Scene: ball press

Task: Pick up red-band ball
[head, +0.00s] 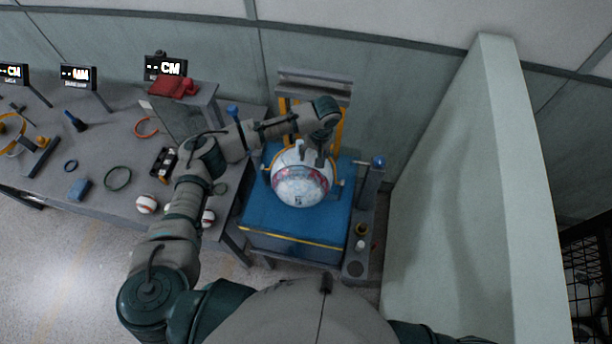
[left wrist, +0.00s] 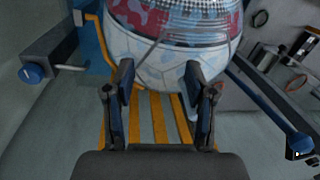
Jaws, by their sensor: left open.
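The large white ball (head: 300,190) with a red and blue patterned band sits on the blue-topped press (head: 262,222) in the head view. In the left wrist view the ball (left wrist: 172,48) fills the upper middle, just beyond the fingertips. My left gripper (head: 316,152) reaches over the back of the ball from above. In the left wrist view it (left wrist: 159,84) is open, its two fingers apart at the ball's near edge. I cannot tell whether the fingers touch the ball. My right gripper is not in view.
A grey table (head: 110,190) on the left holds small baseballs (head: 146,204), rings and a blue block (head: 79,189). A narrow stand (head: 358,240) is right of the press. A tall pale panel (head: 470,190) stands farther right. Yellow bars (left wrist: 159,115) show below the ball.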

